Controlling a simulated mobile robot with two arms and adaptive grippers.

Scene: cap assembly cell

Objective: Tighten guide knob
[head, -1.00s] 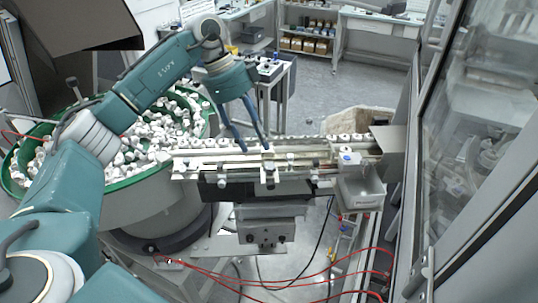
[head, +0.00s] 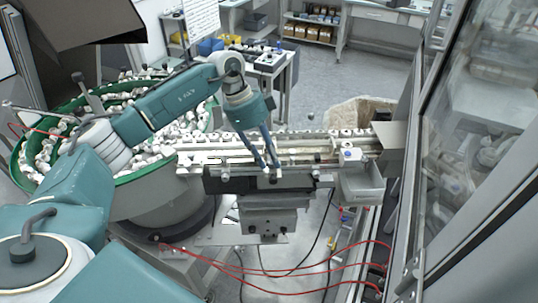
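The guide rail (head: 230,160) is a pale linear track carrying a row of small white caps, running right from the bowl. A middle knob (head: 272,178) is at the fingertips of my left gripper (head: 271,167). Its two blue fingers point down at the front of the rail, with a narrow gap between the tips. I cannot tell whether they touch or grip the middle knob. My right gripper is not in view.
A green-rimmed bowl feeder (head: 150,178) full of white caps stands at the left, beneath my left arm. A grey box (head: 390,146) closes the rail's right end. Glass panels (head: 480,130) bound the right side. Red hoses (head: 300,272) cross below the rail.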

